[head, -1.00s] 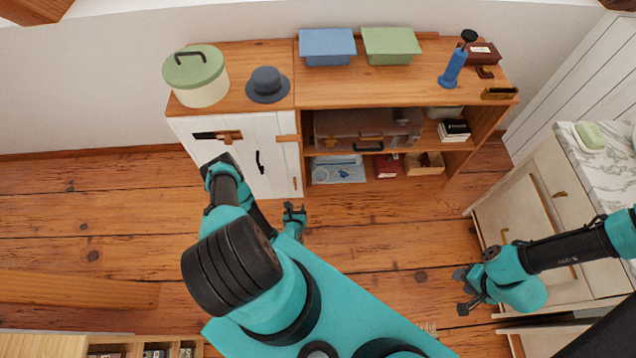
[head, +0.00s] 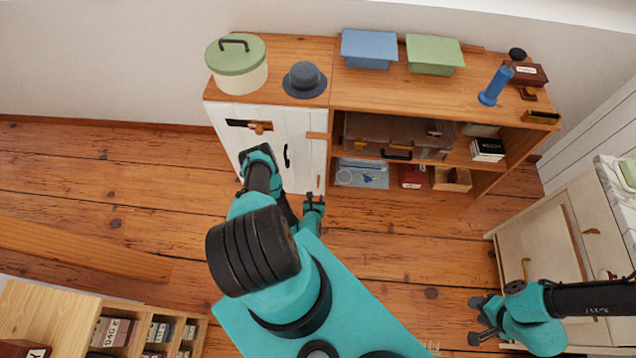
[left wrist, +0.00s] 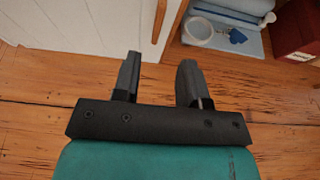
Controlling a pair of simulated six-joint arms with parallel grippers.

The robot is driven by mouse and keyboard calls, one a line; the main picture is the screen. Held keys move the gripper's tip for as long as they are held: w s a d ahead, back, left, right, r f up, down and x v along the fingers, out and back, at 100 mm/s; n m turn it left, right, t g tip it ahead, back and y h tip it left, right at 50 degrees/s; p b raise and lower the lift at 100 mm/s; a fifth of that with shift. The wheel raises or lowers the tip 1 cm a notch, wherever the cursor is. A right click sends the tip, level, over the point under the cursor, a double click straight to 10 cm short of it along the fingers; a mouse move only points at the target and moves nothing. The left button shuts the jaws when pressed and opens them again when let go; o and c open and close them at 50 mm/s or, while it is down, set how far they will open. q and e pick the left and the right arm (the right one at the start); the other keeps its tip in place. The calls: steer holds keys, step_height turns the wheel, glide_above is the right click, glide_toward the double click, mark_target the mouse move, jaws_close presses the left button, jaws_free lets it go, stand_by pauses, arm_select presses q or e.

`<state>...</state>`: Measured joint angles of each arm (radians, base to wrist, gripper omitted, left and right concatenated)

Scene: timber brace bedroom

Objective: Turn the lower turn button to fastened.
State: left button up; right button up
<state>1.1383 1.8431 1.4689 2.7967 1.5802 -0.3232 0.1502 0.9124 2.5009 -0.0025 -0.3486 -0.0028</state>
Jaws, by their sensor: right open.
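The white cabinet door (head: 300,150) has a dark handle (head: 287,156). A wooden turn button (head: 316,135) lies level across its upper right edge. My left gripper (head: 314,197) is low, just in front of the door's bottom right corner. In the left wrist view its two fingers (left wrist: 157,78) are apart with nothing between them. My right gripper (head: 480,318) is open and empty, away at the right.
Open shelves right of the door hold a suitcase (head: 375,133), a blue tray (head: 362,173) and a red box (head: 411,177). A pot (head: 238,80) and a hat (head: 304,80) stand on top. Drawers (head: 545,245) stand at the right.

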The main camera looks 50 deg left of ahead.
mark_target(318, 181)
arm_select(q)
steer(key=x, duration=1.2)
steer(key=shift+w, duration=0.1)
steer(key=shift+c, duration=0.4)
jaws_close()
